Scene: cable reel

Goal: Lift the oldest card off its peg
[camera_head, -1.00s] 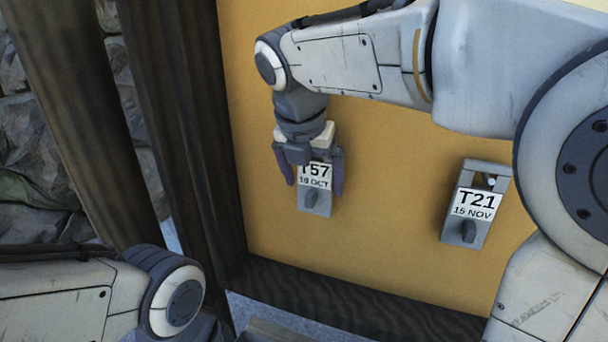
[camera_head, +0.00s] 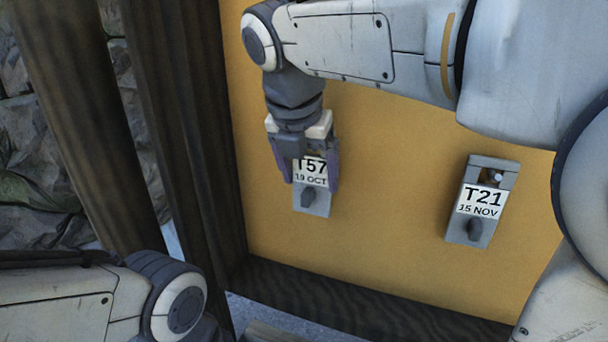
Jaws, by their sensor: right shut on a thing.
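A grey card with a white label reading T57, 19 OCT (camera_head: 311,172) is at the yellow board, left of centre. My right gripper (camera_head: 312,172) comes down from above with its fingers on both sides of this card, shut on it. The gripper hides the card's top and any peg there. A second grey card, labelled T21, 15 NOV (camera_head: 480,202), hangs at the right, with a small round peg end showing near its top. My left arm shows at the lower left; its gripper is out of view.
The yellow board (camera_head: 390,200) is bare between the two cards. Dark wooden posts (camera_head: 180,120) stand at its left, with a stone wall (camera_head: 50,150) behind. A dark beam (camera_head: 350,300) runs along the board's bottom.

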